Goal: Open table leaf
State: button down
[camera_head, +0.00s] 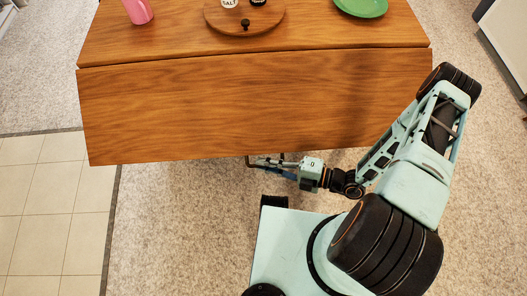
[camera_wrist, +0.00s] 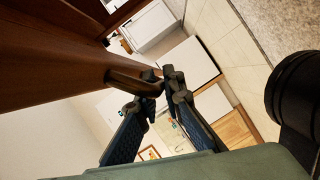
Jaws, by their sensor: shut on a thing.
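The wooden table leaf (camera_head: 250,110) is along the near side of the table (camera_head: 170,35), below a narrow seam. Its sides draw in toward the near edge, so it looks tilted downward from the seam; the exact angle is hard to tell. My gripper (camera_head: 262,162) is at the middle of the leaf's near edge, partly beside a thin dark handle (camera_head: 248,161). In the wrist view, my gripper (camera_wrist: 160,82) is shut on the brown handle (camera_wrist: 128,80), which stands out from a dark wooden panel (camera_wrist: 55,45). The handle's end is between the fingertips.
A pink cup (camera_head: 138,11), a round wooden board (camera_head: 220,22) with shakers and a green plate (camera_head: 361,6) stand on the table top. Speckled floor is open to the right, pale tiles (camera_head: 45,200) to the left. A light cabinet (camera_head: 507,35) is at the upper right.

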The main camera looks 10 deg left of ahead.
jog(key=s+r+m+g+p, duration=0.1)
jog(key=s+r+m+p, duration=0.1)
jog(key=r+p, duration=0.5)
jog(key=s+d+r+m+g+h+p, duration=0.1)
jog(key=s+r+m+p, duration=0.1)
jog(key=r+p, duration=0.5)
notch_tip(320, 180, up, 6)
jog(key=shift+s+d+r+h, duration=0.2)
jog(key=shift+s+h, duration=0.1)
jog(key=shift+s, duration=0.5)
jog(key=shift+a+r, duration=0.1)
jog(key=c, duration=2.3)
grip_release()
jog(key=shift+w, duration=0.1)
jog(key=v, duration=1.2)
